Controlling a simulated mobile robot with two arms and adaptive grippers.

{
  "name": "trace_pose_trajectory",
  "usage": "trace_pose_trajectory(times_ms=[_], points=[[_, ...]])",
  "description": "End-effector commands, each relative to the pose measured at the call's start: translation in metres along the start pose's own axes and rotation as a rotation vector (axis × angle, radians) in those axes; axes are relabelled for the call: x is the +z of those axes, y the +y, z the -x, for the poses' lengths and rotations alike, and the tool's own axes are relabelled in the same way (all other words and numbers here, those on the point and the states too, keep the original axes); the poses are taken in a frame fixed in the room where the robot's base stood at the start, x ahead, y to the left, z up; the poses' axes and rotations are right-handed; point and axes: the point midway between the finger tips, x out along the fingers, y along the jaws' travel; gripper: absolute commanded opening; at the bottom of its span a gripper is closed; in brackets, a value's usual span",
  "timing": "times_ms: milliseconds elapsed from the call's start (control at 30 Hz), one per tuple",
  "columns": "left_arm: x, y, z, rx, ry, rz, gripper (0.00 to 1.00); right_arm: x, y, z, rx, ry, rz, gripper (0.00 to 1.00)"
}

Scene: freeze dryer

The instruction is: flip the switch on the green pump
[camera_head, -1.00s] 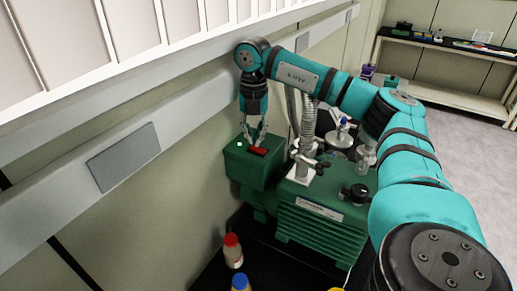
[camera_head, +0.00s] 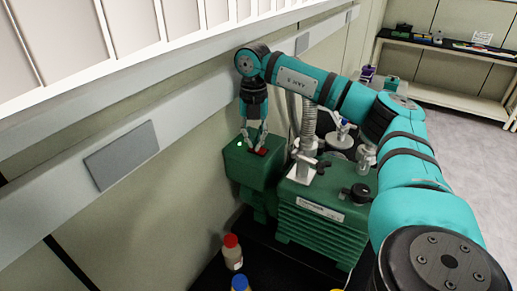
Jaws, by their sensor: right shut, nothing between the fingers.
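The green pump (camera_head: 320,229) stands on a dark surface against the wall. Its raised box (camera_head: 246,168) at the left carries a red switch (camera_head: 262,151) on top, with a small white dot beside it. My right gripper (camera_head: 254,149) points down at the top of this box, its fingertips right at the switch. It is shut with nothing in it. The fingers partly cover the switch, so I cannot tell whether they touch it or which way it is tipped. My left gripper is not in view.
A red-capped bottle (camera_head: 233,252) and a blue-capped bottle (camera_head: 240,284) stand in front of the pump. A metal hose and valve fittings (camera_head: 309,150) rise right of the switch box. The wall with a grey rail (camera_head: 190,140) is close on the left. A shelf (camera_head: 450,60) stands far right.

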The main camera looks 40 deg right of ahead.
Motion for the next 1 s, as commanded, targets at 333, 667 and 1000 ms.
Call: trace_pose_trajectory(times_ms=[333, 667, 1000], points=[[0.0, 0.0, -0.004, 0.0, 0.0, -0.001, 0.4, 0.0, 0.0, -0.006, -0.001, 0.001, 0.0, 0.0], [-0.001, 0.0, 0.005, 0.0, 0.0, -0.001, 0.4, -0.001, 0.0, 0.003, -0.003, 0.003, 0.001, 0.0], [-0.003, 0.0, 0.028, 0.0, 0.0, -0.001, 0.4, 0.0, 0.0, 0.032, -0.001, 0.001, 0.0, 0.0]])
